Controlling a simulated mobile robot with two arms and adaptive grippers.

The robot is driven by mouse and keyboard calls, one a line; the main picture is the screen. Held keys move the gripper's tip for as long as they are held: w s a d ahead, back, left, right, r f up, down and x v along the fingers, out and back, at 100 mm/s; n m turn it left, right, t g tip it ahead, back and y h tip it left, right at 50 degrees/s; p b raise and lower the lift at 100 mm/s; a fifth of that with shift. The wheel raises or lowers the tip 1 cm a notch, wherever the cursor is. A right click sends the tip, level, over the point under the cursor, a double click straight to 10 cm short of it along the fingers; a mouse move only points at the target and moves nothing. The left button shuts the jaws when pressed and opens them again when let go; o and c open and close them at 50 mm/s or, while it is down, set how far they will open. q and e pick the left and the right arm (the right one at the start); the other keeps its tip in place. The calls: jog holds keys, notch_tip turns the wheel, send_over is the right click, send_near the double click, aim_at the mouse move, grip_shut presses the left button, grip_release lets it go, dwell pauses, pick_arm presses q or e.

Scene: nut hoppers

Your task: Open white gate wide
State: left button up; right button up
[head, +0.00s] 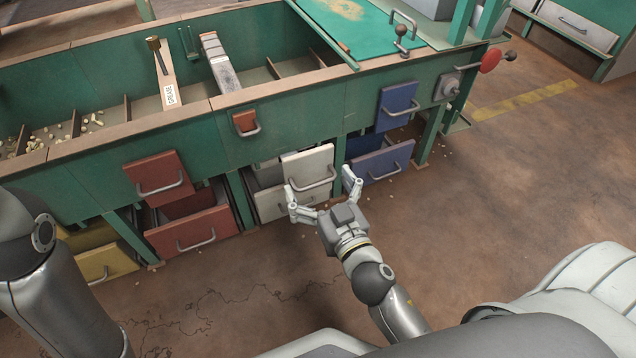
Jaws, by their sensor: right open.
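The white gate (307,168) is a pale panel with a curved metal handle (318,183) on the front of the green hopper bench. It hangs in front of a white drawer (268,204), whose opening is partly hidden behind it. My right gripper (322,190) is open, its two fingers spread on either side of the gate's lower part, close to the handle. I cannot tell whether the fingers touch the gate. My left arm shows at the left edge, but its gripper is out of view.
A red gate (152,172) and red drawer (190,232) are to the left, a blue gate (397,100) and blue drawer (380,160) to the right. A yellow drawer (108,262) is at far left. Nuts lie in the left hopper trough. The floor (520,210) at right is clear.

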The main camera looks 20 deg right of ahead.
jog(key=s, duration=0.7)
jog(key=shift+s+d, duration=0.15)
jog(key=shift+s, duration=0.1)
jog(key=shift+r, duration=0.1)
